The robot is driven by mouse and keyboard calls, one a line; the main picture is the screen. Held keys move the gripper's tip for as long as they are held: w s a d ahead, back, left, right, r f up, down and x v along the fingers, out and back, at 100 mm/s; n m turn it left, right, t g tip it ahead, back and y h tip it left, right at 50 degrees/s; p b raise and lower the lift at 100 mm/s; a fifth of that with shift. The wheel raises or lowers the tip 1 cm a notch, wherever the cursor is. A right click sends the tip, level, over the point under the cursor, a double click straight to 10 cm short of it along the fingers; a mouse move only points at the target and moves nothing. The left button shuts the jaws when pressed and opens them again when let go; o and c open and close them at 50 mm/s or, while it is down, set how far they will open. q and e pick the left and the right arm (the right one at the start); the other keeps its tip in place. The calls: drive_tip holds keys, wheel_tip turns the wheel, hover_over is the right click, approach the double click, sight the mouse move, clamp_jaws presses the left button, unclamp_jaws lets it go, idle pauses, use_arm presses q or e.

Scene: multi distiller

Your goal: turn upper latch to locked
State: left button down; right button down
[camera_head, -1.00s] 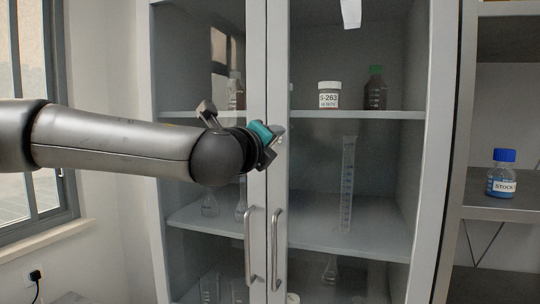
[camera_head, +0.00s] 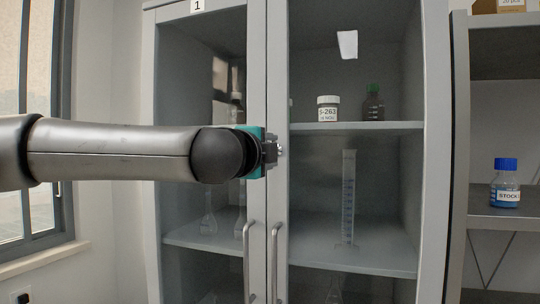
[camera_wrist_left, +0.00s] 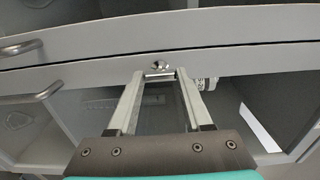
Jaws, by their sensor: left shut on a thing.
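The upper latch (camera_wrist_left: 158,66) is a small metal piece on the frame of the cabinet's glass doors, near where the two doors meet. In the head view it shows as a small bright bit (camera_head: 280,149) at the tip of my left gripper (camera_head: 272,152). In the left wrist view my left gripper (camera_wrist_left: 160,75) has its two fingertips close in on either side of the latch and is shut on it. The latch's exact turn angle is hard to tell, as the fingers partly hide it. My right gripper is not in view.
Two vertical door handles (camera_head: 275,262) hang below the latch. Behind the glass are a white jar (camera_head: 328,108), a dark bottle with a green cap (camera_head: 373,103) and a measuring cylinder (camera_head: 348,198). A blue-capped bottle (camera_head: 505,186) stands on the open shelf at right.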

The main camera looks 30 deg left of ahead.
use_arm(q)
drive_tip(key=shift+r, duration=0.1)
idle(0.4)
drive_tip(key=shift+c, duration=1.6)
unclamp_jaws()
drive_tip(key=v, duration=1.5)
drive_tip(key=shift+b, duration=0.35)
drive_tip(key=shift+s+d, duration=0.1)
drive_tip(key=shift+d, duration=0.05)
